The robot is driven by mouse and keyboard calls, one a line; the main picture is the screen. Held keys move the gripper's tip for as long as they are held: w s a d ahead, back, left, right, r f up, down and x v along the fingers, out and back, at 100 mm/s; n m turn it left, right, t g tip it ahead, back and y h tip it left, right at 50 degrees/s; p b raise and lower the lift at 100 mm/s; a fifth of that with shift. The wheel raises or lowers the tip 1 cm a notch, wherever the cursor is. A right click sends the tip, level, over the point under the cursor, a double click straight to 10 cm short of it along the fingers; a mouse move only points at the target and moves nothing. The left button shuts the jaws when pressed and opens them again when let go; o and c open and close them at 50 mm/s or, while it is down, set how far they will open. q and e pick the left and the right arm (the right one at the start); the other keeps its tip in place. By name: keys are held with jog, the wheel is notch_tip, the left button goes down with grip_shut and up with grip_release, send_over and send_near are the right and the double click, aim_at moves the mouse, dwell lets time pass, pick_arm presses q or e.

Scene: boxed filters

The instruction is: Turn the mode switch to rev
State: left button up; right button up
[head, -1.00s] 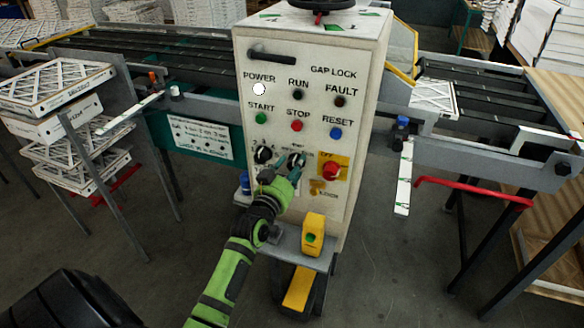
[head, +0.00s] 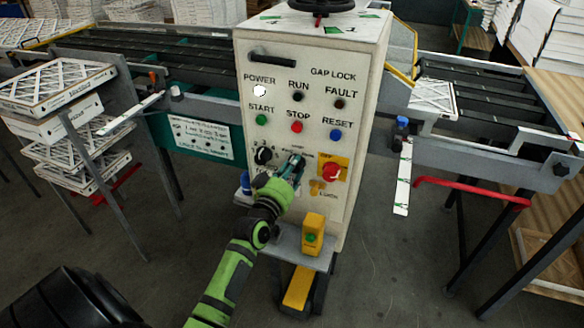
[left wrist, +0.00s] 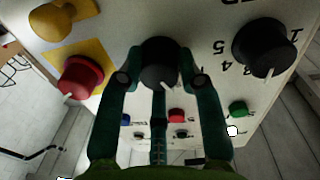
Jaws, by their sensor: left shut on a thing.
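The control box (head: 350,60) stands in the middle of the head view. My left gripper (head: 292,166) is at its lower front, shut on a black knob, which I take for the mode switch. In the left wrist view the mode switch (left wrist: 160,62) sits between the two green fingertips (left wrist: 161,80), with its white pointer line toward the bottom, slightly right. Its labels are mostly hidden by my gripper. A numbered black knob (head: 263,155) is left of it in the head view; it also shows in the wrist view (left wrist: 264,46). My right gripper is not in view.
A red knob on a yellow plate (head: 331,172) is close on the right of my gripper. Start (head: 261,119), stop (head: 297,127) and reset (head: 335,134) buttons lie above. A yellow box with a green button (head: 313,230) stands on the shelf below.

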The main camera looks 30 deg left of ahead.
pick_arm(q)
jog(key=shift+r+n, duration=0.2)
jog(key=shift+n, duration=2.1)
jog(key=shift+p, duration=0.3)
jog(key=o, duration=1.1)
jog(key=shift+o, duration=0.2)
jog(key=shift+f, duration=0.1)
jog(key=s+d, duration=0.2)
jog(key=s, duration=0.9)
jog(key=shift+s+d+f, duration=0.15)
jog(key=shift+s+f, duration=0.1)
jog(key=shift+s, duration=0.1)
jog(key=shift+f, duration=0.1)
